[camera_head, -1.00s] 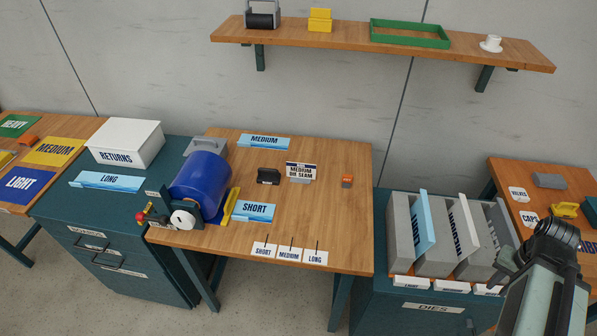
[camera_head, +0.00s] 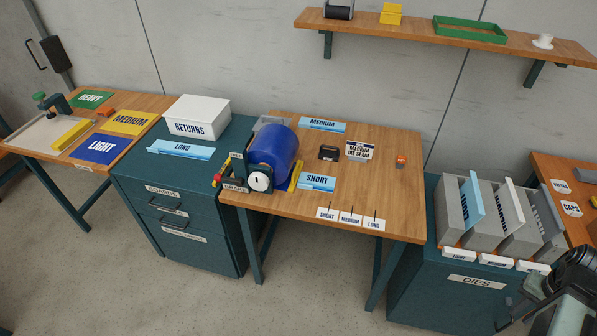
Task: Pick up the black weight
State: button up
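My gripper (camera_head: 515,307) is partly in view at the bottom right corner, in front of the dies cabinet. It is far from the black object, with the table's right part between them. Its fingers are not clear enough to show open or shut, and no held object is seen.
A blue drum machine (camera_head: 272,153) stands left of the black object. An orange block (camera_head: 401,160) lies to its right. A wall shelf (camera_head: 395,29) hangs above. The floor in front is clear.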

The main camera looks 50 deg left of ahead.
aim_at(326, 154)
jog(key=k, duration=1.1)
jog(key=u, duration=2.3)
jog(key=i, duration=1.6)
